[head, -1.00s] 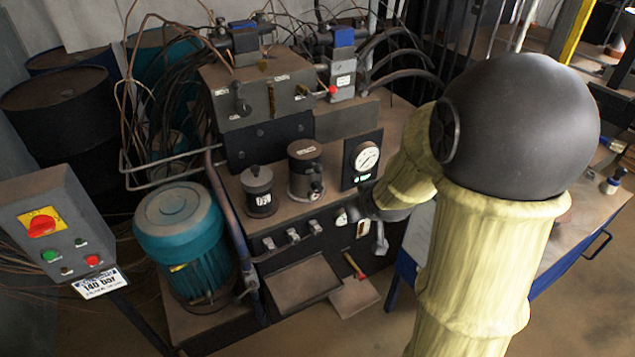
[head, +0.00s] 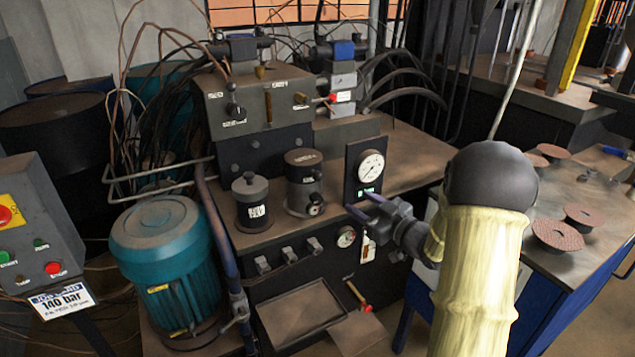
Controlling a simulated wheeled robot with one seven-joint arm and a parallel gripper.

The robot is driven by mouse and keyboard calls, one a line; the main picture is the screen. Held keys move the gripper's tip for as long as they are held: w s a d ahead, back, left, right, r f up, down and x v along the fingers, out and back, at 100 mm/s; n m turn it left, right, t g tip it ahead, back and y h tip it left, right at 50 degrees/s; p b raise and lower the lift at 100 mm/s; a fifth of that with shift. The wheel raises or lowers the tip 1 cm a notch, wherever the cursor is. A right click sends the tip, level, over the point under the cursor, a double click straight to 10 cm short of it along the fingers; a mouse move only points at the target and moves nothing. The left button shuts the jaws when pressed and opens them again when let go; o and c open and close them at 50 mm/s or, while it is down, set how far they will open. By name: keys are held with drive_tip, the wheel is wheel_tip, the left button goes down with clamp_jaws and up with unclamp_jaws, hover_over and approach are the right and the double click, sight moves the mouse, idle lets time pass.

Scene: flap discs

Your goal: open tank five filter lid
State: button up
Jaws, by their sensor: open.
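Two dark canisters stand on the brown tank top in the head view. The smaller canister (head: 254,212) has a knobbed lid (head: 249,182) and a white label. The larger canister (head: 305,187) has a flat brownish lid (head: 303,157) and a small fitting low on its front. Both lids look seated. The labels are too small to read, so I cannot tell which one is the tank five filter. My gripper (head: 363,205) is open and empty in front of the tank's front edge, right of the larger canister and below the gauge, fingers pointing left.
A gauge panel (head: 364,170) stands just right of the larger canister. A valve block (head: 262,103) with levers and hoses rises behind. A teal motor (head: 164,262) stands at left, a pipe (head: 217,225) beside it. Flap discs (head: 557,235) lie on the right bench.

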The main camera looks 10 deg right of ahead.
sight(322, 178)
drive_tip(key=x, duration=1.7)
drive_tip(key=shift+w+a, duration=0.1)
drive_tip(key=shift+w, duration=0.1)
drive_tip(key=shift+c, duration=0.5)
clamp_jaws()
